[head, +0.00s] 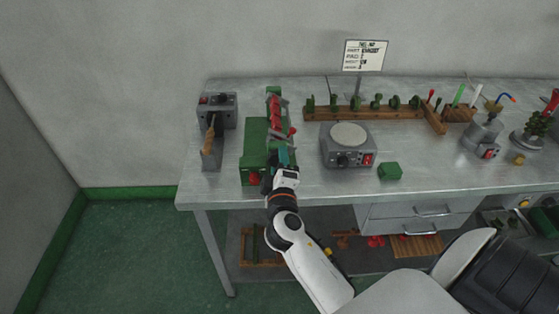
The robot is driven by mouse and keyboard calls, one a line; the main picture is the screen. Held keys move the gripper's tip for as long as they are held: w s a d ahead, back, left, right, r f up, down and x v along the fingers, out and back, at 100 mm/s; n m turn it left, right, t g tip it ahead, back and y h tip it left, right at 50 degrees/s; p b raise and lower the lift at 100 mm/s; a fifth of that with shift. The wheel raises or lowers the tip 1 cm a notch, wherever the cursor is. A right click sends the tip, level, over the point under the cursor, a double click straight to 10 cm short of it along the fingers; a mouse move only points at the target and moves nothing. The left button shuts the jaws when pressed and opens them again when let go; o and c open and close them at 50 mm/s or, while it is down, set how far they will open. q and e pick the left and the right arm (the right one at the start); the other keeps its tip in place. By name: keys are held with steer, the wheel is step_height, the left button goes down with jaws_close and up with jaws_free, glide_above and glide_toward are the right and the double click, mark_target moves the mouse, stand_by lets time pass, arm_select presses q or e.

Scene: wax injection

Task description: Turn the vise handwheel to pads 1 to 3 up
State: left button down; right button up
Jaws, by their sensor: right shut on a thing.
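The green vise (256,142) stands on the left part of the metal bench, with red parts (275,112) along its upper right side. A red knob (254,178) shows low on its front. My right gripper (284,158) is at the vise's right side, shut on what appears to be the handwheel there. The fingers and wrist hide most of the wheel, so its angle and the pad numbers cannot be read. My left gripper is not in view.
A grey device with a wooden handle (208,142) stands left of the vise. A round-topped grey unit (348,146) and a green block (390,171) are to the right. A wooden rack (365,113) is behind. The front bench edge is mostly clear.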

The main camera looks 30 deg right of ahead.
steer(key=shift+r+n+p, duration=0.1)
steer(key=shift+n+p, duration=1.05)
steer(key=shift+n, duration=1.95)
steer(key=o, duration=1)
steer(key=b+v, duration=0.3)
steer(key=v, duration=0.9)
steer(key=shift+b, duration=0.3)
